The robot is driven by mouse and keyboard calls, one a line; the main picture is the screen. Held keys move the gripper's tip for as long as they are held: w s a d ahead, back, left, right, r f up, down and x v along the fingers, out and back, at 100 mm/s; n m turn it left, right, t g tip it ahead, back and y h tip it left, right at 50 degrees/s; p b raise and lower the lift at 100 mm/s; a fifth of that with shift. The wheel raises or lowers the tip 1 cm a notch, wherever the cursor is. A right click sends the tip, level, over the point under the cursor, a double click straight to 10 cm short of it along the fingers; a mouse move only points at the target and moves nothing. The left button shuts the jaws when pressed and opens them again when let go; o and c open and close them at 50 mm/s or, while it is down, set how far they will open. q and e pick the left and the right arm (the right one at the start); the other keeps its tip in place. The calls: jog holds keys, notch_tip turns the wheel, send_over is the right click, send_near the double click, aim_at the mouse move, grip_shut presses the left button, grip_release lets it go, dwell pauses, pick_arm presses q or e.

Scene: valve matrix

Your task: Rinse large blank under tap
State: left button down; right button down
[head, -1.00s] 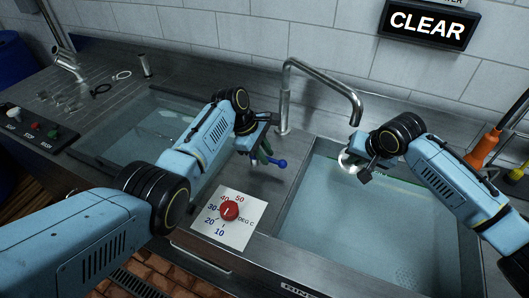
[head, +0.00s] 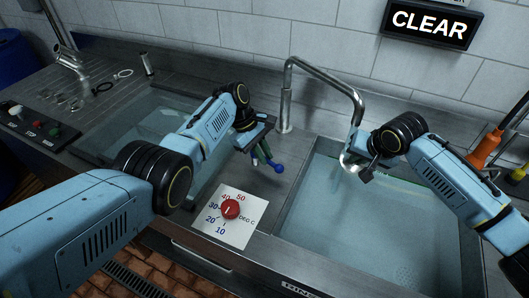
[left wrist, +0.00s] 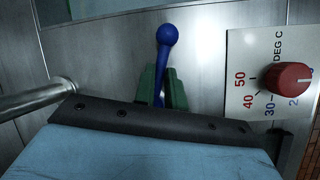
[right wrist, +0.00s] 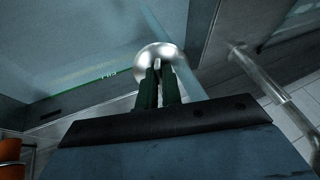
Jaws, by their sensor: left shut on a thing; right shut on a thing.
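The large blank, a shiny round metal piece (head: 346,163), is under the spout of the tap (head: 325,79), above the right basin. My right gripper (head: 364,168) is shut on it. In the right wrist view the blank (right wrist: 158,53) sits at the tips of the green fingers, which hide part of it. A pale bluish stream (right wrist: 178,66) runs beside or over the blank. My left gripper (head: 260,157) is shut on the blue ball-ended lever (head: 279,168) beside the tap base. The lever (left wrist: 167,36) stands out past the green fingers in the left wrist view.
The right basin (head: 330,230) holds water. A left basin (head: 150,125) lies beyond my left arm. A red temperature dial (head: 231,209) is on the front deck. A sign (head: 429,24) reads CLEAR. Orange-handled tools (head: 484,151) stand at the right.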

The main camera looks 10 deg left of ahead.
pick_arm(q)
jog(key=c, duration=1.5)
grip_release()
jog(key=shift+o, duration=0.2)
jog(key=v, duration=1.2)
jog(key=shift+w, duration=0.1)
